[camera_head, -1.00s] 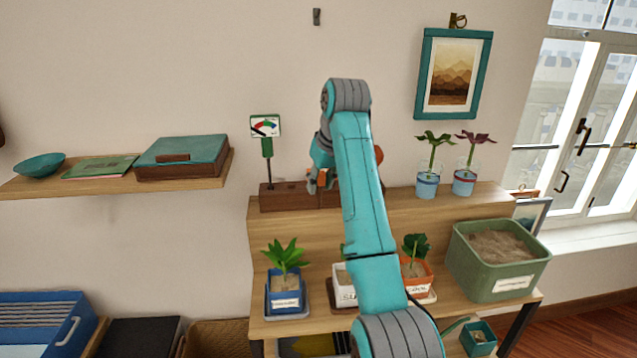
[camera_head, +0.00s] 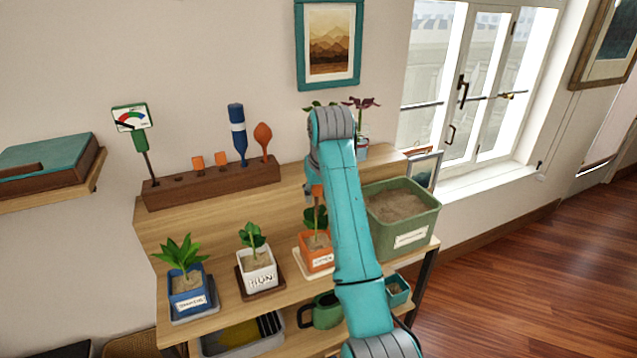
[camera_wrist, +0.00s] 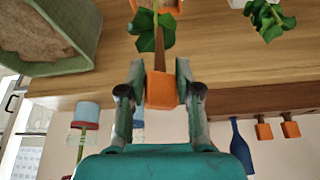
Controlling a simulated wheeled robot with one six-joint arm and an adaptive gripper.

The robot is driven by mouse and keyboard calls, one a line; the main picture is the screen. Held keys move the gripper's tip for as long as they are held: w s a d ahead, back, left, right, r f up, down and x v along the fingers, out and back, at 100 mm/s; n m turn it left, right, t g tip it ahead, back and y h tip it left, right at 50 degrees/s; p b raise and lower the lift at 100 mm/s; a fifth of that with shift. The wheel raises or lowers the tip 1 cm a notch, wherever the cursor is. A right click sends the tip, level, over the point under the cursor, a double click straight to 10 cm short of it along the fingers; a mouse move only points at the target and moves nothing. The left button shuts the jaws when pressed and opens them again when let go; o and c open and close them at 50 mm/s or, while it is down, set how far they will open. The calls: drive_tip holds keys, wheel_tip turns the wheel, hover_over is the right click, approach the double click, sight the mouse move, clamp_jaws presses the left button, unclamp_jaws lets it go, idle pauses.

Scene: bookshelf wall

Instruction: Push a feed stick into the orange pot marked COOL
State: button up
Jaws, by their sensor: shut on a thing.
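My gripper (camera_wrist: 160,92) is shut on an orange-headed feed stick (camera_wrist: 160,88) with a brown spike. In the wrist view the spike points toward the orange pot (camera_wrist: 172,4) and its green plant (camera_wrist: 153,30). The spike's tip overlaps the leaves; I cannot tell whether it touches them or the soil. In the head view the orange pot (camera_head: 316,260) stands on the lower shelf, its label hard to read, partly behind my arm. The stick's orange head (camera_head: 317,189) shows above the plant. Most of my gripper is hidden by the arm there.
A wooden rack (camera_head: 215,185) on the upper ledge holds more orange sticks (camera_head: 198,164), a blue tool (camera_head: 238,135), an orange tool and a meter (camera_head: 131,118). A white pot (camera_head: 257,270) and blue pot (camera_head: 187,296) stand left; a green soil bin (camera_head: 425,222) stands right.

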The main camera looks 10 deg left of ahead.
drive_tip(key=shift+w+d+f, duration=0.1)
drive_tip(key=shift+d+f, duration=0.15)
drive_tip(key=shift+d, duration=0.2)
drive_tip(key=shift+d+f, duration=0.1)
drive_tip(key=shift+f, duration=2.9)
drive_tip(key=shift+f, duration=4.75)
drive_tip(key=o, duration=0.9)
drive_tip(key=o, duration=0.4)
